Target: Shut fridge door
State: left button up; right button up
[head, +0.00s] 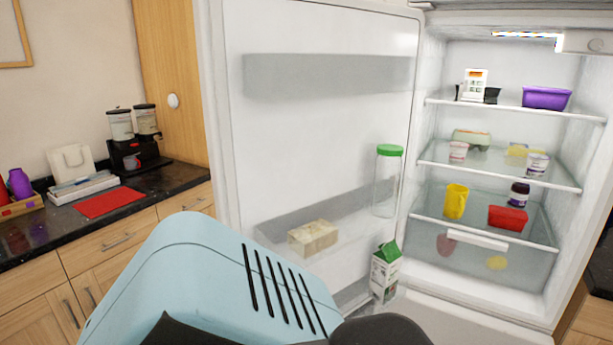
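The fridge door (320,130) stands wide open, hinged beside the left side of the fridge (515,160), with its inner side and shelves facing me. A jar with a green lid (388,180), a carton (385,272) and a pale block-shaped package (313,237) sit in the door shelves. A light blue, slotted part of mine covers the bottom middle and hides the lower door. Neither gripper's fingers can be seen.
Fridge shelves hold a purple tub (546,97), a yellow mug (455,201) and a red container (507,218). A dark counter (170,180) with a drinks machine (137,140) and a red mat (109,201) stands left of the door.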

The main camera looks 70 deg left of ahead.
aim_at(300, 98)
jog(key=k+j+u, duration=0.15)
jog(key=k+j, duration=0.55)
jog(key=j, duration=0.2)
jog(key=k+j, duration=0.15)
jog(key=j, duration=0.15)
jog(key=k+j+u, duration=0.1)
jog(key=j, duration=0.15)
jog(key=i+j, duration=0.1)
jog(key=j, duration=0.8)
jog(key=i+j+u, duration=0.1)
jog(key=j, duration=0.35)
jog(key=i+j, duration=0.15)
jog(key=j, duration=0.3)
